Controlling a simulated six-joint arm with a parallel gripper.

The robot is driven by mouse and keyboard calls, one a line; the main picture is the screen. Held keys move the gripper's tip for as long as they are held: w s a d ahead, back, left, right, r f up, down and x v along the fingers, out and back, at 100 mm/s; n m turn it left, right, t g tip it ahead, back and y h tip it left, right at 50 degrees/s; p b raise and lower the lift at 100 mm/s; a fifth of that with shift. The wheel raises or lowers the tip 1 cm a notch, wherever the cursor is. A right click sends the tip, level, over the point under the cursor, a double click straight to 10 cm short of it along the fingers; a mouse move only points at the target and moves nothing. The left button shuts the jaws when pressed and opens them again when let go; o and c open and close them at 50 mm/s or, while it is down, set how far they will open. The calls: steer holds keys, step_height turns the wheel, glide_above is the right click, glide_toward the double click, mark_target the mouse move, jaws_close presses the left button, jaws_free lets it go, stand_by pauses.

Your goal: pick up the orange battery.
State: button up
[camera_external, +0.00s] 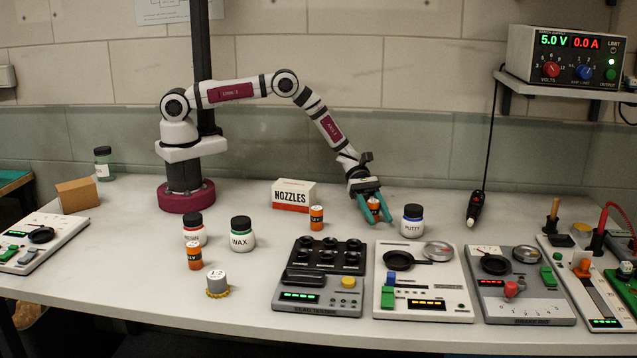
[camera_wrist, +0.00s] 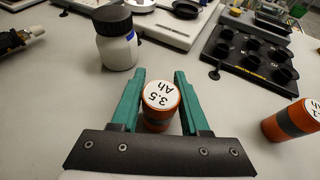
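An orange battery with a dark band and a white top marked "3.5 Ah" (camera_wrist: 160,97) stands between the two green fingers of my gripper (camera_wrist: 160,92) in the wrist view. In the external view this battery (camera_external: 374,205) is partly hidden by my gripper (camera_external: 370,208), which is low over the bench. The fingers are close beside the battery on both sides; whether they touch it I cannot tell. Other orange batteries stand left of my gripper in the external view: one by the nozzles box (camera_external: 316,217) and one at the front left (camera_external: 194,255).
A white putty jar (camera_external: 412,222) stands close right of my gripper. The nozzles box (camera_external: 293,195) is to the left. A black socket tray (camera_external: 327,256) and a white panel (camera_external: 423,283) lie in front. Resin (camera_external: 194,231) and wax (camera_external: 242,234) jars stand farther left.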

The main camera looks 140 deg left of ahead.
jaws_close()
